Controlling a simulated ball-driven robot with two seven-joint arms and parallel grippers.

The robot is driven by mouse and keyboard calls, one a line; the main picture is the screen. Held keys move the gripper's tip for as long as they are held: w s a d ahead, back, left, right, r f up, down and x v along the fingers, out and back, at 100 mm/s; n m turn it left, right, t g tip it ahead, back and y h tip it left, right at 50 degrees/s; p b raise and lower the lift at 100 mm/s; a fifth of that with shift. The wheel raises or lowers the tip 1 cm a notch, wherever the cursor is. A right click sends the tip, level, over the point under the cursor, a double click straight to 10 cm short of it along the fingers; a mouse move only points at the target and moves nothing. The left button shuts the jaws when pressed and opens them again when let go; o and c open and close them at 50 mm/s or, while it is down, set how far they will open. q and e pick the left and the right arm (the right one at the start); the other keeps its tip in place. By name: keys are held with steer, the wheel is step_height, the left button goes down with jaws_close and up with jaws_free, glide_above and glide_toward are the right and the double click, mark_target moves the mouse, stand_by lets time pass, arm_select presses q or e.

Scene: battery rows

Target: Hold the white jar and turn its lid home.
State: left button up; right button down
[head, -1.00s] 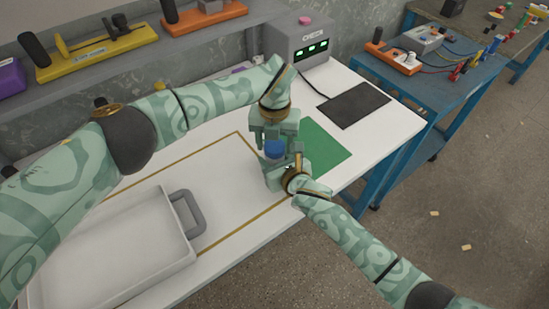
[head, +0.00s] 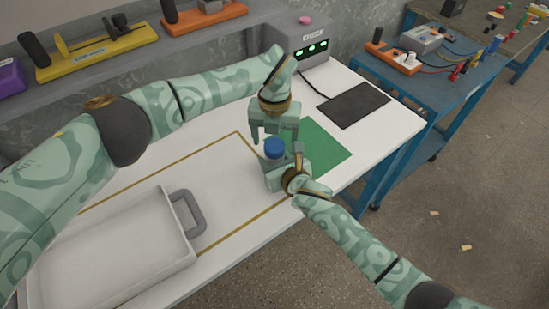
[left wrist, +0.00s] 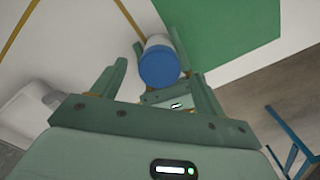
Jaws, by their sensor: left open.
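The white jar (left wrist: 158,41) has a blue lid (head: 274,148) on top, which also shows in the left wrist view (left wrist: 160,68). My right gripper (head: 285,168) has its fingers on both sides of the jar and appears shut on it. They hide most of the jar in the head view. My left gripper (head: 274,133) is open and empty, pointing down just above and behind the lid, apart from it. In the left wrist view its fingers (left wrist: 155,85) are spread wide. Whether the lid sits fully down cannot be told.
A green mat (head: 325,148) and a black pad (head: 353,105) lie on the white table. A grey box marked CHECK (head: 300,42) stands at the back. A white tray with a grey handle (head: 187,214) is at the front left. The outlined area between is clear.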

arm_select(q)
step_height(320, 180, up, 10)
stand_by(0.3)
arm_select(e)
steer(key=c, duration=0.6)
jaws_free()
steer(key=shift+c, duration=0.2)
steer(key=shift+s+d+r+p, duration=0.25)
steer(key=shift+s+r+p, duration=0.05)
steer(key=shift+s+p, duration=0.1)
steer(key=p+v, duration=0.5)
steer(key=v, duration=0.9)
steer(key=shift+f, duration=0.1)
steer(key=shift+s+d, duration=0.25)
steer(key=shift+s, duration=0.3)
arm_select(q)
step_height(320, 180, up, 8)
steer(key=shift+s, duration=0.25)
